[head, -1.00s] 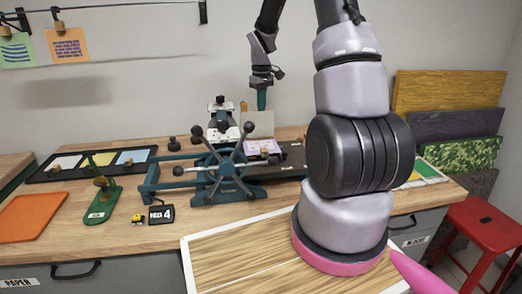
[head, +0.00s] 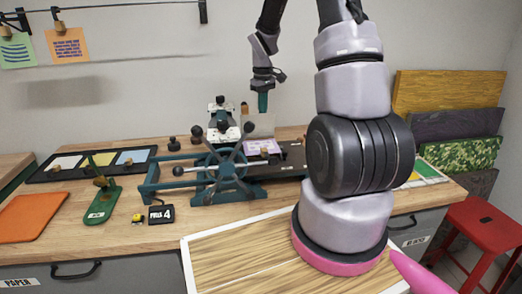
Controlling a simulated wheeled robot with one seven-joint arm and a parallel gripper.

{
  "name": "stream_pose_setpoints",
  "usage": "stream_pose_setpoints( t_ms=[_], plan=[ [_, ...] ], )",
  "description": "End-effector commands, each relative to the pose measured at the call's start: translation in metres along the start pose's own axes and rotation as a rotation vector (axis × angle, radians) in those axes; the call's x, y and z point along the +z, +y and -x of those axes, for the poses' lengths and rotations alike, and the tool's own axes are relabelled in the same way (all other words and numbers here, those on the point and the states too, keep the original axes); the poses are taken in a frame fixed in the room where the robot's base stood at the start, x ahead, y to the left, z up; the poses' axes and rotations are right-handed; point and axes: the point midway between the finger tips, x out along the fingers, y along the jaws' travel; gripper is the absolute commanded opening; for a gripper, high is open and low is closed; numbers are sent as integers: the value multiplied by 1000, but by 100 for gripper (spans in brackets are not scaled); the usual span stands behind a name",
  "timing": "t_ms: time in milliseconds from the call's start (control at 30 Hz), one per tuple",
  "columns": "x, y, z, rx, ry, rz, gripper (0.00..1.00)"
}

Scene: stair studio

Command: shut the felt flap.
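The press (head: 205,190) with its spoked wheel stands in the middle of the bench. A pale grey upright panel, seemingly the raised felt flap (head: 263,125), stands at the back of the press bed (head: 293,153). A lilac sheet (head: 263,147) lies on the bed in front of it. My gripper (head: 263,108) points down at the flap's upper edge in the picture. I cannot tell whether it touches the flap. Its fingers are too small to show whether they are open or shut.
A dark tray with paper sheets (head: 70,166), a green stand (head: 101,204), an orange board (head: 32,216) and a small sign with a 4 (head: 161,214) are on the left of the bench. A red stool (head: 480,232) stands at the right.

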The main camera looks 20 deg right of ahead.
Motion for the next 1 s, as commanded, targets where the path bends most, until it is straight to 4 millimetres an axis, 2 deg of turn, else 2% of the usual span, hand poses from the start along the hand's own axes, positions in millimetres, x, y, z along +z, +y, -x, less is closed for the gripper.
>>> stream_pose_setpoints(
  t_ms=[1000],
  plan=[
    [33,-19,-6,-1,-1,0,0]
  ],
)
